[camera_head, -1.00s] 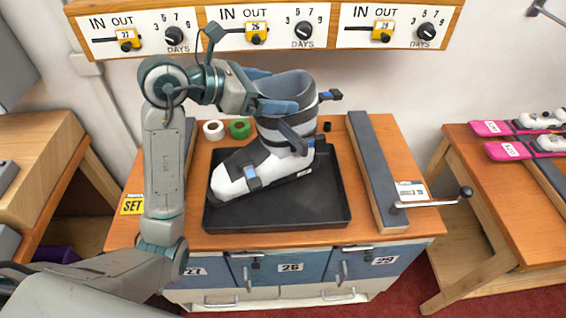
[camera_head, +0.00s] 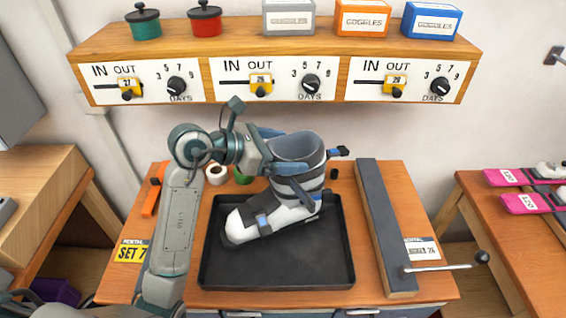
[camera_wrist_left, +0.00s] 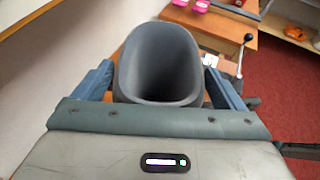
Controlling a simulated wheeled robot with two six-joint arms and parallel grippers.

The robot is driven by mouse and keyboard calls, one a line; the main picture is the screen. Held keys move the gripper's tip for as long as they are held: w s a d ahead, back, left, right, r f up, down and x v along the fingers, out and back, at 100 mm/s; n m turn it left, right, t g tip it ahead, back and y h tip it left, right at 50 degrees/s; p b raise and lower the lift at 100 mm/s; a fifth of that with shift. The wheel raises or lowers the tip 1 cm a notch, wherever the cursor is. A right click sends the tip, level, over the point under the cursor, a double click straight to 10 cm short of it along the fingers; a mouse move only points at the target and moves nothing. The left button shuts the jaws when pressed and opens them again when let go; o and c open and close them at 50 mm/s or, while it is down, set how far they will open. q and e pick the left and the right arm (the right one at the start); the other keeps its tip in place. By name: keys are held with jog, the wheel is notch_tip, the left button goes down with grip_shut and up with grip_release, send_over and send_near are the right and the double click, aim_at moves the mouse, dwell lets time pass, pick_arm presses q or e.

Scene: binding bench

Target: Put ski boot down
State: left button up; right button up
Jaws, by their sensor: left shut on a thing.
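A white and grey ski boot (camera_head: 293,216) with blue buckles stands over the back part of a black tray (camera_head: 280,274), toe pointing left. I cannot tell whether its sole touches the tray. My left gripper (camera_head: 288,160) is shut on the boot's grey upper cuff from the left. In the left wrist view, the cuff's hollow opening (camera_wrist_left: 160,62) sits between the two blue fingers of my left gripper (camera_wrist_left: 158,85). The sole is hidden in that view. My right gripper is not in view.
A dark rail (camera_head: 386,225) and a lever with a black knob (camera_head: 482,257) stand right of the tray. White and green tape rolls (camera_head: 217,174) lie behind it. A shelf (camera_head: 270,60) with dials and goggles boxes hangs above. The tray's front part is bare.

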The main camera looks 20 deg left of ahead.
pick_arm(q)
notch_tip(320, 180, down, 4)
jog(key=shift+r+p, duration=0.1)
jog(key=shift+p, duration=0.45)
jog(key=shift+f, duration=0.2)
jog(key=o, duration=1.7)
jog(key=shift+o, duration=0.2)
jog(key=shift+s, duration=0.15)
jog(key=shift+r, duration=0.15)
jog(key=shift+a, duration=0.1)
